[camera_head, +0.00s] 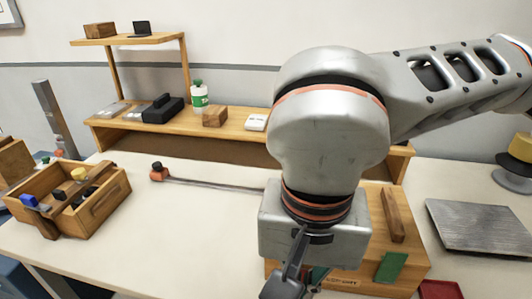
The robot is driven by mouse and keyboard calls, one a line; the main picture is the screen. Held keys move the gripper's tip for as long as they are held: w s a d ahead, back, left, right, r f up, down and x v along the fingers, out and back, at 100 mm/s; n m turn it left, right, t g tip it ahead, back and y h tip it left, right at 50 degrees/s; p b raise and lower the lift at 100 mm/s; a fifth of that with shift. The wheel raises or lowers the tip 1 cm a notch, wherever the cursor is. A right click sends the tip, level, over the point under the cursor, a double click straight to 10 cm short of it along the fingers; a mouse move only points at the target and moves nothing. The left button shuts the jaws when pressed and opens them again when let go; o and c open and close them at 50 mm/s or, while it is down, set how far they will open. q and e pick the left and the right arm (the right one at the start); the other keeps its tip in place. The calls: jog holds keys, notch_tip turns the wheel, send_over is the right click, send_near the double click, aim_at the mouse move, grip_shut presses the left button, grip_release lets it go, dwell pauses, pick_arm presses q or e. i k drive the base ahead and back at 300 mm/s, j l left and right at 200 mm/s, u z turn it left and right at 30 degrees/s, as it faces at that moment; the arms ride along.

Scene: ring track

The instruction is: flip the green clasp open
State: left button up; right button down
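A wooden box (412,262) with a label on its front stands on the table at the lower right, partly behind my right arm. A flat green piece (391,267), which looks like a clasp, sits at its front top edge, to the right of my gripper. A second dark green bit (318,276) shows right beside my gripper, mostly hidden by it. My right gripper (284,283) points down at the box's front left corner. Its fingertips are near or past the bottom edge, so their opening and any contact are unclear. My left gripper is out of view.
A wooden tray of tools (112,207) stands at the left. A rod with a dark and orange end (160,172) lies across the middle. A wooden shelf (243,132) runs along the back. A grey plate (480,228) lies right of the box. The front left table is clear.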

aim_at(391, 265)
jog(key=k, duration=1)
